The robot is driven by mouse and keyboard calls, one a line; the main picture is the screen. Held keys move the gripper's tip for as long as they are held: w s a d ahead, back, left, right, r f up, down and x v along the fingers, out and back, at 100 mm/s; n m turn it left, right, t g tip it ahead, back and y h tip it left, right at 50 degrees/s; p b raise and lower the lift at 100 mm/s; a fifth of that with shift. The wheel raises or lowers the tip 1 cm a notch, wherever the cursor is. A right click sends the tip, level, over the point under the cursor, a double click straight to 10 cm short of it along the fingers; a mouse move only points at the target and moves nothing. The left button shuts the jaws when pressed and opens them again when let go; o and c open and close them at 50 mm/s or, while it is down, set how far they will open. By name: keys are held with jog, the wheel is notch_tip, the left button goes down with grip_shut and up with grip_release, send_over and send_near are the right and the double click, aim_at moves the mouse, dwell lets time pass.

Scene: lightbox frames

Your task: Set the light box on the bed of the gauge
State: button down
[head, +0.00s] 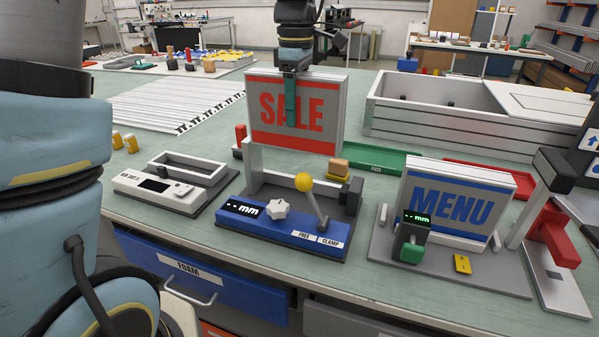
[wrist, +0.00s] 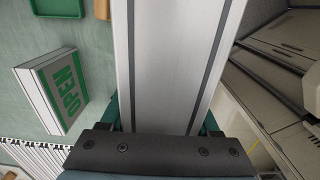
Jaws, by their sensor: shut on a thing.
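The light box (head: 267,116) is a grey-framed panel with a red SALE face. My gripper (head: 291,122) is shut on it from above and holds it upright. Its grey edge fills the middle of the wrist view (wrist: 178,60), between my fingers (wrist: 163,118). The gauge (head: 290,228) with a blue front panel, white knob, yellow-balled lever and FREE and CLAMP labels stands on the bench below. The box's lower edge appears above the gauge's pale bed (head: 285,180), close to its left upright (head: 254,168); I cannot tell whether they touch. The gauge's display shows dashes and mm.
A second gauge (head: 390,253) at right holds a blue MENU box (head: 452,205). A white scale-like device (head: 160,190) stands at left, a large grey crate (head: 450,125) behind. Green (head: 375,160) and red trays lie behind the gauges. An OPEN box (wrist: 58,90) shows in the wrist view.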

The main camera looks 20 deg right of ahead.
notch_tip(320, 180, down, 14)
jog(key=shift+f+p, duration=0.25)
jog(key=shift+p, duration=1)
jog(key=shift+f, duration=0.1)
jog(key=shift+c, duration=0.6)
grip_release()
notch_tip(320, 180, up, 12)
jog(key=shift+r+b, duration=0.1)
jog(key=shift+b, duration=1.1)
jog(key=shift+s, duration=0.1)
